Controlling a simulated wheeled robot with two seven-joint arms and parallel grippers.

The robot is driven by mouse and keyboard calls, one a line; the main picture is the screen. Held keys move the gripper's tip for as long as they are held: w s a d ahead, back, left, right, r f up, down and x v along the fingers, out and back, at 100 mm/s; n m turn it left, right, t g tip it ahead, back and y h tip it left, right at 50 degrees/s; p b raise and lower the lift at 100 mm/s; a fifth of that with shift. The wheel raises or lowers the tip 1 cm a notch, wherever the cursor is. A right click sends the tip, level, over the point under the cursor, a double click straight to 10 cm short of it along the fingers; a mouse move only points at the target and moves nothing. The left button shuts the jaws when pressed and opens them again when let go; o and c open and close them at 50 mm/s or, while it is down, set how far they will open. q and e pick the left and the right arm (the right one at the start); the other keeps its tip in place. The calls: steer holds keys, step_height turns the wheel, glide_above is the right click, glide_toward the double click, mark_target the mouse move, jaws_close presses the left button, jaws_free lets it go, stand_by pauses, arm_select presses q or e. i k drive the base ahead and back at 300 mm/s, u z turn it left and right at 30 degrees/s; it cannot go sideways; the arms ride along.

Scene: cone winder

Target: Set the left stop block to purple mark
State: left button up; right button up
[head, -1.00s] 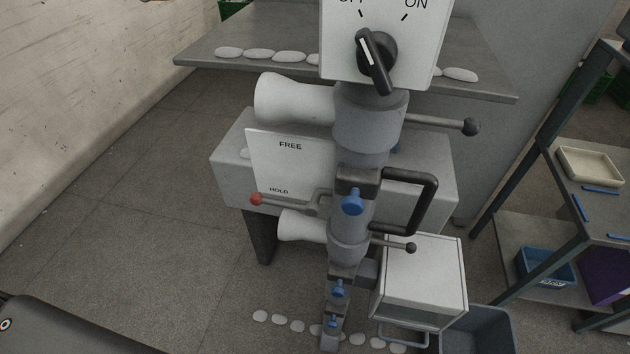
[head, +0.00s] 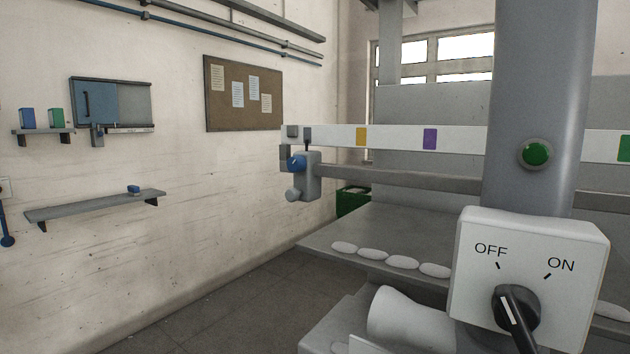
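The left stop block (head: 312,176) is a grey block with a blue knob (head: 296,163) on its left side. It sits at the left end of the horizontal rail (head: 400,179), below a white scale strip (head: 390,138). Its pointer stands at the left end of the strip, left of the yellow mark (head: 361,137). The purple mark (head: 430,139) is farther right, before the grey column. Neither of my grippers is in view.
A grey column (head: 540,70) with a green button (head: 537,153) stands right of centre. A switch box (head: 480,280) with an OFF/ON knob is in front. A table (head: 400,225) with several white pads lies below the rail. Wall shelves (head: 95,205) are at left.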

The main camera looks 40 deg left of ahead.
mark_target(307, 188)
steer(key=z, duration=1.75)
steer(key=k, duration=0.95)
steer(key=u, duration=1.3)
